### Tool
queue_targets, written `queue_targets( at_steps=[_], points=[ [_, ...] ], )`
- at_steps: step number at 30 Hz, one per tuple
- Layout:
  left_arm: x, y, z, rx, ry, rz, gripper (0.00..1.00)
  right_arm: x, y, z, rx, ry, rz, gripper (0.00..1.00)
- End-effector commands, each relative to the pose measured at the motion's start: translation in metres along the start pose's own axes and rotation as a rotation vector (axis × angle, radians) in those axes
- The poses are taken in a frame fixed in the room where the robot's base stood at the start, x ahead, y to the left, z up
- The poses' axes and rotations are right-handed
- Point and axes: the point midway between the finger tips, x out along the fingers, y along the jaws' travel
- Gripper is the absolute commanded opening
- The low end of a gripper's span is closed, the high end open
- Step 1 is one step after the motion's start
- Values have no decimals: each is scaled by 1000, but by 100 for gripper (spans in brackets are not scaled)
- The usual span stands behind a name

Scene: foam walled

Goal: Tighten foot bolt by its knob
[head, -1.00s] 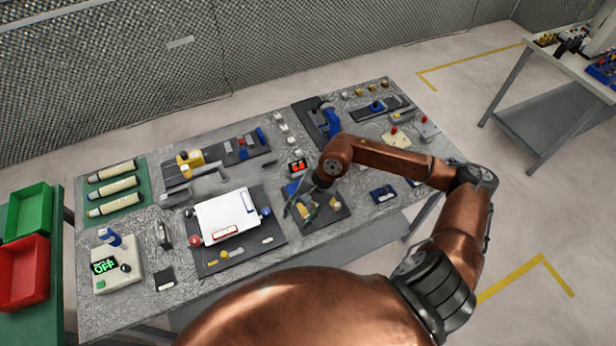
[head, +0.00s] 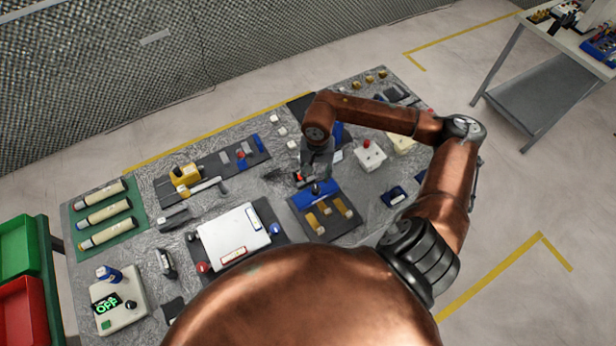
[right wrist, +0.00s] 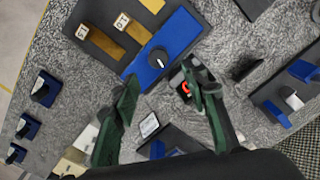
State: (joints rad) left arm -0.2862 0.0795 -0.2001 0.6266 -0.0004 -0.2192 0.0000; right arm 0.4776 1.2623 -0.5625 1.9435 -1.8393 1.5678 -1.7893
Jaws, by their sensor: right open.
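A dark plate (head: 328,228) carries a blue bar (head: 309,197) across its back and brass strips in front. The right wrist view shows the blue bar (right wrist: 178,37) close up, with a round black knob (right wrist: 158,58) on it. Small number tags sit on the brass strips (right wrist: 105,42). My right gripper (right wrist: 162,74) is open and empty, its dark green fingers spread on either side of the knob's near side. I cannot tell its height above the knob. In the head view my right gripper (head: 311,178) hangs at the plate's back edge. My left gripper is out of view.
A white box (head: 369,156) with a red button stands to the right, a white panel (head: 232,235) to the left. Blue holders (right wrist: 44,88) lie off the plate's side.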

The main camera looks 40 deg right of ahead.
Motion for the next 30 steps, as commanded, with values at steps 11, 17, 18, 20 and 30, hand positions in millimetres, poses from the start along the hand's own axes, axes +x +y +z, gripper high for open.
queue_targets(
  at_steps=[11, 17, 18, 20, 30],
  points=[
    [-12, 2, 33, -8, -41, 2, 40, 51, 2, 2, 4, -5, 1, 41],
    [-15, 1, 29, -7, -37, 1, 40, 72, 1, 1, 2, -3, 0, 41],
    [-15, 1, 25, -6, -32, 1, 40, 74, 0, 1, 2, -3, 0, 41],
    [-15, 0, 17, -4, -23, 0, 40, 76, 0, 1, 1, -2, 0, 41],
    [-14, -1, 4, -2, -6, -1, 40, 77, 0, 1, 0, -1, 0, 35]
  ],
)
